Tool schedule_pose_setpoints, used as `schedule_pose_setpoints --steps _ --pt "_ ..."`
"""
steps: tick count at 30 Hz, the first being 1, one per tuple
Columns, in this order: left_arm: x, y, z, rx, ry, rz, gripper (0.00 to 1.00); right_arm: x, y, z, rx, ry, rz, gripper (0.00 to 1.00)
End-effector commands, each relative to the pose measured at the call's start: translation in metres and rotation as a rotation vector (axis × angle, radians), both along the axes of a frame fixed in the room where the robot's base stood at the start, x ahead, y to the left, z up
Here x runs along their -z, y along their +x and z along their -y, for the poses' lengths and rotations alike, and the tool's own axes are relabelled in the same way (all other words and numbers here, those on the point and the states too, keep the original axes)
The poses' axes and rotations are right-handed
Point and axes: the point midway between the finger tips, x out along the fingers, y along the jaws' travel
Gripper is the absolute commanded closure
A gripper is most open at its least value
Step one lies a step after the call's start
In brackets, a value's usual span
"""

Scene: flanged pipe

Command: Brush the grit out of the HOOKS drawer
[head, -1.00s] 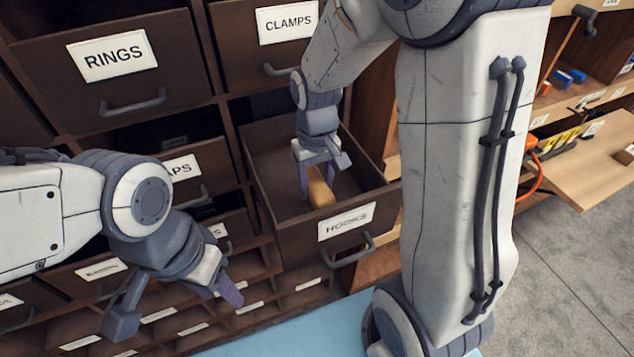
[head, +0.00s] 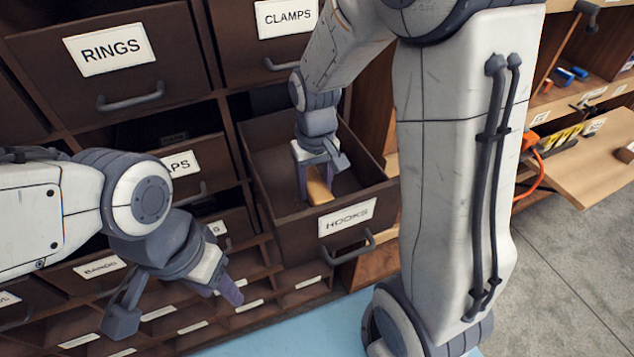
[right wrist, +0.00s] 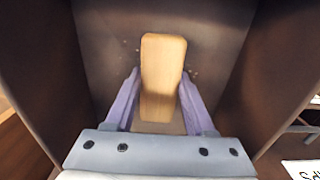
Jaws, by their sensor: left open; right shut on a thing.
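The HOOKS drawer (head: 348,217) is pulled open, its label on the front above a dark handle. My right gripper (head: 316,188) reaches down inside it and is shut on a wooden brush (head: 319,191). In the right wrist view the brush's pale wooden back (right wrist: 163,75) lies between the two purple fingers; its bristles are hidden. A few small specks of grit (right wrist: 193,72) lie on the drawer floor on both sides of the brush. My left gripper (head: 176,311) is open and empty, in front of the lower cabinet, left of the drawer.
The CLAMPS drawer (head: 290,55) is above, and the RINGS drawer (head: 125,90) is at upper left. Small open bins (head: 237,325) fill the lower cabinet. A blue surface (head: 290,335) lies below. A shelf with a wooden board (head: 590,178) stands at far right.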

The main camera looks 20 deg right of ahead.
Motion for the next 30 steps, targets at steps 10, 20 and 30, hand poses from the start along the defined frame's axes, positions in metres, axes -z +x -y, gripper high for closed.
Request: schedule_pose_setpoints --steps 10,20,30 --pt "-0.005 0.000 0.000 0.000 0.000 0.000 0.50 -0.002 -0.001 -0.022 -0.002 0.000 0.000 1.00" --pt "-0.005 0.000 0.000 0.000 0.000 0.000 0.50 0.000 -0.001 -0.037 -0.003 0.000 0.000 1.00" --pt "-0.006 0.000 0.000 0.000 0.000 0.000 0.50 0.000 -0.001 -0.043 0.002 0.000 0.000 1.00"
